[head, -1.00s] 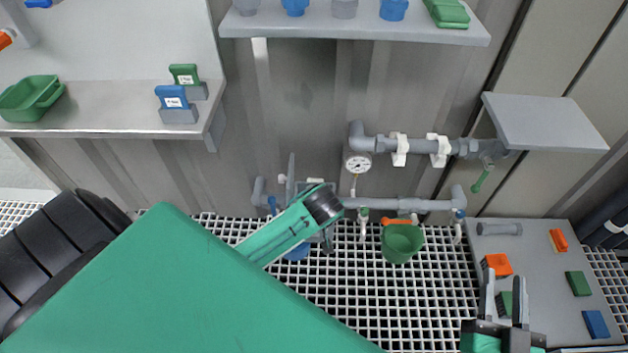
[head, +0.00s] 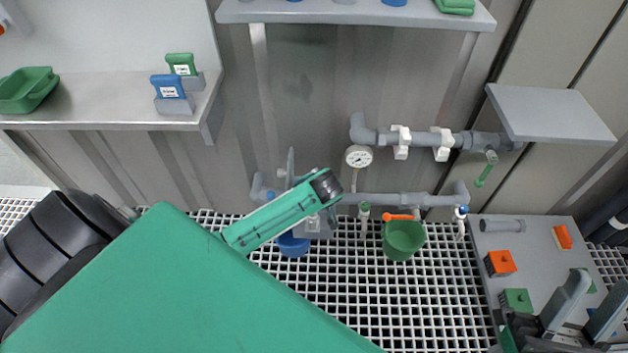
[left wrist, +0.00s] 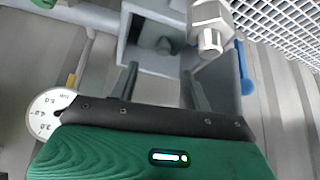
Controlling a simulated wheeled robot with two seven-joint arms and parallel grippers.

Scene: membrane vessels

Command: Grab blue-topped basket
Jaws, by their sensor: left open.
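A blue block with a white label (head: 168,87) sits on a grey base on the left shelf, beside a similar green one (head: 181,65). I cannot tell whether it is the blue-topped basket. My left gripper (left wrist: 160,70) is open, its fingers apart in front of a grey box-like part (left wrist: 150,58) near the pipes; nothing is clearly held. In the head view its fingers are hidden behind my green wrist. My right gripper (head: 602,287) is open and empty over the grey board at lower right.
A gauge (head: 358,157) and grey pipes (head: 400,199) run along the wall. A green bucket (head: 403,242) and a blue bucket (head: 293,246) hang by the white grating. A grey shelf (head: 552,113) juts out at right.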

